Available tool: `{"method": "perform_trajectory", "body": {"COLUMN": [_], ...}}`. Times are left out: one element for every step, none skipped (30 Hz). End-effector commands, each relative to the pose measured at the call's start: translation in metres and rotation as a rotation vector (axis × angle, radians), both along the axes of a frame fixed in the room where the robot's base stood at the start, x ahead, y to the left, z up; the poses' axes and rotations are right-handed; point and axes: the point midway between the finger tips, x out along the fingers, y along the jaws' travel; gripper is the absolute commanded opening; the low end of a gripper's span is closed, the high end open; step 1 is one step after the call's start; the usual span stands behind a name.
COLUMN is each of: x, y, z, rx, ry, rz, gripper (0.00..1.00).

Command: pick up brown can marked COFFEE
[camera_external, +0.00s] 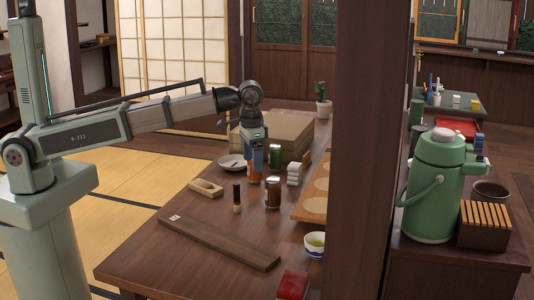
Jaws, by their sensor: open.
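A brown can (273,195) stands upright on the dark wooden table, near its middle; its lettering is too small to read. My gripper (254,163) points down, behind and slightly left of the brown can in the picture. An orange can (254,179) stands right under or between its fingers; I cannot tell if they touch it. My gripper is open. The fingers are small and partly merge with the orange can.
A green can (275,157), a white stack (294,174) and a dark bottle (236,198) stand close by. A long board (218,242) lies in front. A cup (314,245) is at right. A dark post (363,150) blocks part of the view.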

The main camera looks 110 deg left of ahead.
Motion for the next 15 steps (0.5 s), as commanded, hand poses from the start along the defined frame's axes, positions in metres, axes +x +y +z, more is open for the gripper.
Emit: {"method": "perform_trajectory", "body": {"x": [-0.015, -0.016, -0.018, -0.018, -0.018, -0.015, -0.013, -0.009, -0.005, -0.002, 0.001, 0.005, 0.007, 0.009, 0.011], "y": [-0.006, -0.005, -0.004, -0.002, 0.0, 0.003, 0.005, 0.008, 0.011, 0.013, 0.015, 0.017, 0.018, 0.019, 0.02], "z": [-0.009, -0.011, -0.013, -0.013, -0.014, -0.012, -0.011, -0.01, -0.009, -0.007, -0.006, -0.005, -0.004, -0.004, -0.004], "rx": [0.026, 0.045, 0.068, 0.085, 0.102, 0.124, 0.138, 0.153, 0.169, 0.181, 0.192, 0.201, 0.207, 0.21, 0.214], "ry": [-0.026, -0.047, -0.075, -0.098, -0.119, -0.148, -0.169, -0.19, -0.215, -0.231, -0.247, -0.264, -0.274, -0.282, -0.291], "rz": [0.001, 0.003, 0.004, 0.007, 0.008, 0.01, 0.011, 0.013, 0.013, 0.014, 0.014, 0.015, 0.016, 0.016, 0.017], "gripper": [0.86, 0.86, 0.86, 0.86, 0.86, 0.86, 0.86, 0.86, 0.86, 0.86, 0.86, 0.86, 0.86, 0.86, 0.86]}}
